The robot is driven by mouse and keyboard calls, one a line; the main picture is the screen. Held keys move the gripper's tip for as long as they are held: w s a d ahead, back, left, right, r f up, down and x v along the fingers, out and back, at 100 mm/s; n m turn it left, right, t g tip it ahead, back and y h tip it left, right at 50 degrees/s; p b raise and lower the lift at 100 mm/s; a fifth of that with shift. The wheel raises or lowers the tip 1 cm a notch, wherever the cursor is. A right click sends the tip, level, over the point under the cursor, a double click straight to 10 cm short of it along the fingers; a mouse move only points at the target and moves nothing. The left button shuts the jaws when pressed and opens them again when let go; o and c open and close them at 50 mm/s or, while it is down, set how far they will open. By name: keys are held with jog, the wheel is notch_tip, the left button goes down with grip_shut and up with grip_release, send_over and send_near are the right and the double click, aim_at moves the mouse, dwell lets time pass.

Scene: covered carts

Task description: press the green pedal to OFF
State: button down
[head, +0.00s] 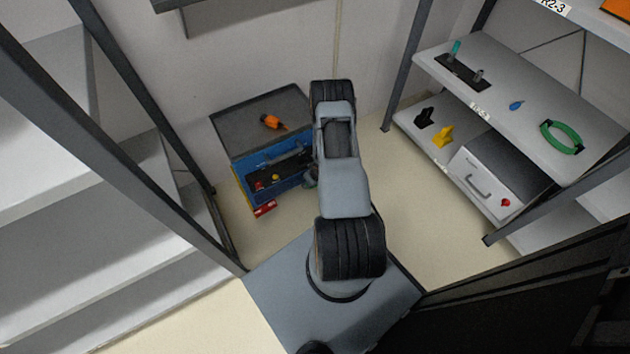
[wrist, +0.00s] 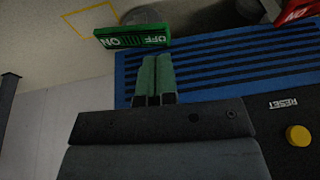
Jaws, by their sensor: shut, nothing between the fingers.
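The green pedal (wrist: 133,38) is at the top of the wrist view, at the edge of the blue cart front (wrist: 235,55). Its lettering is upside down, with ON at its left end and OFF at its right. I cannot tell which end is lower. My gripper (wrist: 155,58) is shut and empty, its two green fingers side by side. In the picture the tips lie just below the OFF half of the pedal; I cannot tell if they touch it.
A red pedal (wrist: 298,10) is at the right, and a yellow button (wrist: 298,135) sits by a RESET label. In the head view an orange tool (head: 270,122) lies on the cart's grey top (head: 245,115). Shelving stands on both sides; the right shelf (head: 520,95) holds several objects.

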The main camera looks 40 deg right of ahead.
jog(key=shift+b+x, duration=0.85)
jog(key=shift+x, duration=1.65)
jog(key=shift+a+f+b, duration=0.6)
jog(key=shift+f+b, duration=0.35)
jog(key=shift+b, duration=0.1)
jog(key=shift+d+r+p, duration=0.1)
jog(key=shift+r+p, duration=0.3)
jog(key=shift+r+p, duration=0.6)
jog(key=shift+r, duration=0.2)
